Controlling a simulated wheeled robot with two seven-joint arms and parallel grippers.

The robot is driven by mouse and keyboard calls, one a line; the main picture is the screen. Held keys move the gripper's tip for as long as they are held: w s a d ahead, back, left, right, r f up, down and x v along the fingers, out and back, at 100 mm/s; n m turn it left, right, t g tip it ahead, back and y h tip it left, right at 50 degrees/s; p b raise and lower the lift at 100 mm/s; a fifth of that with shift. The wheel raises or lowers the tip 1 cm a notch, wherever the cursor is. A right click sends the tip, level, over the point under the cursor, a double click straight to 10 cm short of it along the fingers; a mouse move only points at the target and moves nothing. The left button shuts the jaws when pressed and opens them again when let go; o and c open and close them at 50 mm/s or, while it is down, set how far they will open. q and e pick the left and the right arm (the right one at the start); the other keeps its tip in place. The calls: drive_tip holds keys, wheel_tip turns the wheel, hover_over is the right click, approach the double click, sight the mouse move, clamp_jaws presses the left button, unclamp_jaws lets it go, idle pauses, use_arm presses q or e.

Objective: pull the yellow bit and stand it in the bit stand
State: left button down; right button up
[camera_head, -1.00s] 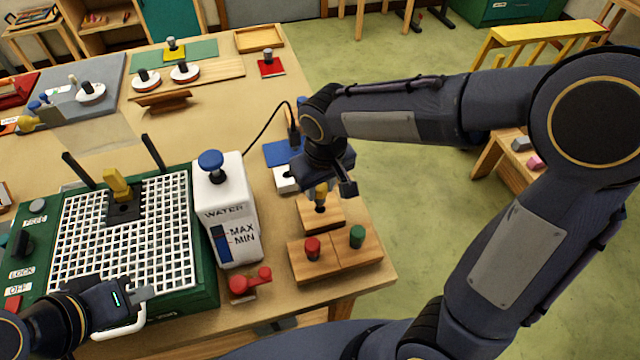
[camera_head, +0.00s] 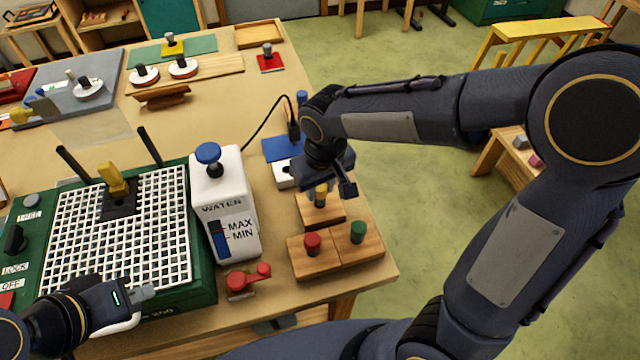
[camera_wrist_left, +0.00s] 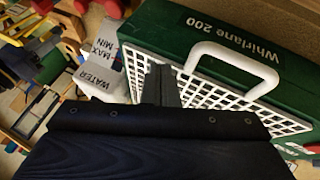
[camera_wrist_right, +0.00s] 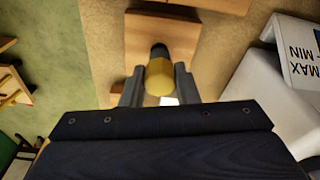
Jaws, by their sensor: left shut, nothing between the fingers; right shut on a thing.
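The yellow bit (camera_head: 320,195) is in my right gripper (camera_head: 327,186), upright over the rear wooden block of the bit stand (camera_head: 309,212). In the right wrist view the yellow bit (camera_wrist_right: 158,78) sits between the fingers, its dark end toward the wood. I cannot tell whether that end is inside a hole. A red bit (camera_head: 312,244) and a green bit (camera_head: 357,232) stand in the front blocks. My left gripper (camera_head: 146,292) is shut and empty above the front edge of the green grinder (camera_head: 180,296); it also shows in the left wrist view (camera_wrist_left: 163,84).
A white water tank (camera_head: 225,200) stands between the grinder and the bit stand. A red part (camera_head: 248,281) lies in front of it. A yellow block (camera_head: 113,180) is on the grinder's grid. The table's right edge is close to the stand.

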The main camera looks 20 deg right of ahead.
sight(322, 189)
drive_tip(key=shift+f+b, duration=0.45)
drive_tip(key=shift+f, duration=0.15)
drive_tip(key=o, duration=1)
drive_tip(key=r, duration=0.5)
drive_tip(key=s+r, duration=0.1)
drive_tip(key=r, duration=0.2)
drive_tip(key=shift+d, duration=0.1)
drive_tip(key=shift+f, duration=0.1)
